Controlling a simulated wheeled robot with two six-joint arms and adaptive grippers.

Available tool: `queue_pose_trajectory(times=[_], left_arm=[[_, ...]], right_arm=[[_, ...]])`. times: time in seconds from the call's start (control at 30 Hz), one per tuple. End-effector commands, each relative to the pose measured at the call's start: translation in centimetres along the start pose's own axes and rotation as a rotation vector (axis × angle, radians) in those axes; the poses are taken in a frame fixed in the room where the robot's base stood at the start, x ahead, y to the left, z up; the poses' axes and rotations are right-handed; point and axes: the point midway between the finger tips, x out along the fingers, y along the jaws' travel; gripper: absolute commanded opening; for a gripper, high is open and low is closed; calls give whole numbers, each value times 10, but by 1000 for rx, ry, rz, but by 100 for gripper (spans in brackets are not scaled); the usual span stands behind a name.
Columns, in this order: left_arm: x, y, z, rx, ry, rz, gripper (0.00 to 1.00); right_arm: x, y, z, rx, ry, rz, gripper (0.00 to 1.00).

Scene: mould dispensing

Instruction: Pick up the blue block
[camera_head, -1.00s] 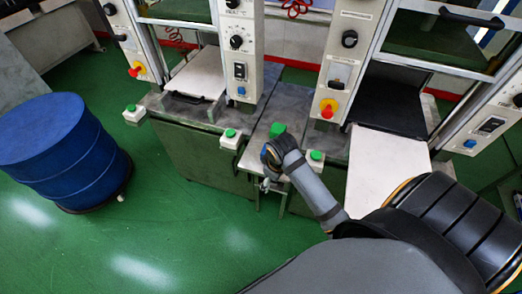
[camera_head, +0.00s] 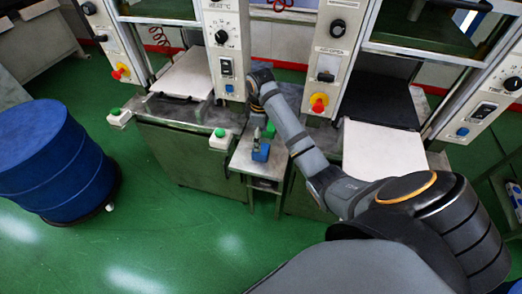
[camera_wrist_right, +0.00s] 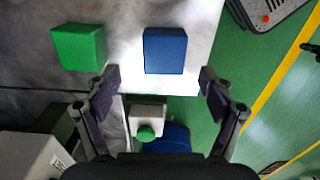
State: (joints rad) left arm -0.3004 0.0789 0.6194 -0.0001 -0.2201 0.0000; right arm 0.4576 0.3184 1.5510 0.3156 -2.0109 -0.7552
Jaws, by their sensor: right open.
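The blue block (camera_head: 261,153) sits on the small grey table between the two machines in the head view. In the right wrist view the blue block (camera_wrist_right: 165,50) lies near the table's edge, ahead of the fingers. A green block (camera_wrist_right: 79,46) lies to its left; in the head view the green block (camera_head: 269,130) is partly hidden by my arm. My right gripper (camera_wrist_right: 159,80) is open and empty, its fingertips apart on either side of the blue block's line. In the head view my right gripper (camera_head: 257,140) is just above the blue block. My left gripper is not in view.
Machine control columns (camera_head: 226,50) stand behind and beside the table. A box with a green button (camera_head: 220,138) is just left of it; the wrist view shows a green-button box (camera_wrist_right: 146,118) too. A blue drum (camera_head: 50,155) stands on open green floor at left.

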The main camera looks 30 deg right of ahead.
Motion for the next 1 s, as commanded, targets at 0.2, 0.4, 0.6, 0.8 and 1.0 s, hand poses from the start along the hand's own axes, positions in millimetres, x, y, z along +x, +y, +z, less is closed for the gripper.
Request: queue_pose_trajectory(times=[0.2, 0.4, 0.6, 0.8, 1.0], left_arm=[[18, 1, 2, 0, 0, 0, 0], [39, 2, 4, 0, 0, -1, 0], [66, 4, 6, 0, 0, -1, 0], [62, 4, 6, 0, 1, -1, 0], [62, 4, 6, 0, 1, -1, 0]], right_arm=[[18, 0, 0, 0, 1, 1, 82], [42, -4, 1, 1, 1, 1, 82], [72, -6, 2, 1, 1, 1, 82], [69, -6, 2, 1, 1, 1, 82], [69, -6, 2, 1, 1, 1, 58]])
